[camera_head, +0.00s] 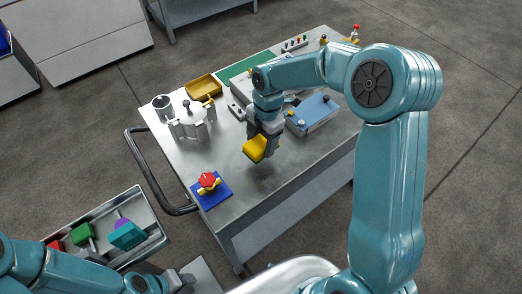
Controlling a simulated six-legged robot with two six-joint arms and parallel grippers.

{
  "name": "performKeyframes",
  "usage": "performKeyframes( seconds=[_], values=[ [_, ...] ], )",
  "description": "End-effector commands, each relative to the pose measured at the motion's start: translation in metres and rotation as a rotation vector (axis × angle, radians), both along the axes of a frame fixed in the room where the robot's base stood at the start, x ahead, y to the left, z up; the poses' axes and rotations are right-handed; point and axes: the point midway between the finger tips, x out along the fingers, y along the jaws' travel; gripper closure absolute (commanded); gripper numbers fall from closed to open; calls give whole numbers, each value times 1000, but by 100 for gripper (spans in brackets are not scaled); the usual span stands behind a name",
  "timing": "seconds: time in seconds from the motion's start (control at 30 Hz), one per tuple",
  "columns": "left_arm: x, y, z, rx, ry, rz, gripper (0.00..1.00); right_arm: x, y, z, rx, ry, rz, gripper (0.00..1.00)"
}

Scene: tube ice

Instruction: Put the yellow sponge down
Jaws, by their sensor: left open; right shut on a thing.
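The yellow sponge (255,149) is in my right gripper (262,137), which is shut on it. The sponge is tilted and appears a little above the metal table (240,198), with a dark shadow beneath it. My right arm reaches in from the right and hides part of the tabletop behind it. My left gripper (183,281) is low at the bottom of the view, apart from the table, and open.
A blue pad (222,193) with a red and yellow part lies at the table's front left. A metal fixture (190,125), a yellow tray (204,86) and a blue-topped box (314,113) stand behind. A bin (88,217) with coloured blocks is at left. The table's front middle is clear.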

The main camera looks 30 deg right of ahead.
Motion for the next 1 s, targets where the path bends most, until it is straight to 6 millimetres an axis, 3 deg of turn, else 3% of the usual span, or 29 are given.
performKeyframes(
  seconds=[0.4,0.63,0.67,0.73,1.0],
  values=[
    [0,0,8,0,0,0,57,0,0,-53,0,3,0,57],
    [0,0,8,0,0,0,57,0,0,-58,-1,-1,1,57],
    [0,0,8,0,0,0,57,0,0,-58,0,0,1,29],
    [0,0,8,0,0,0,57,0,0,-58,0,0,0,7],
    [0,0,8,0,0,0,57,0,0,-57,0,-1,0,7]
  ],
)
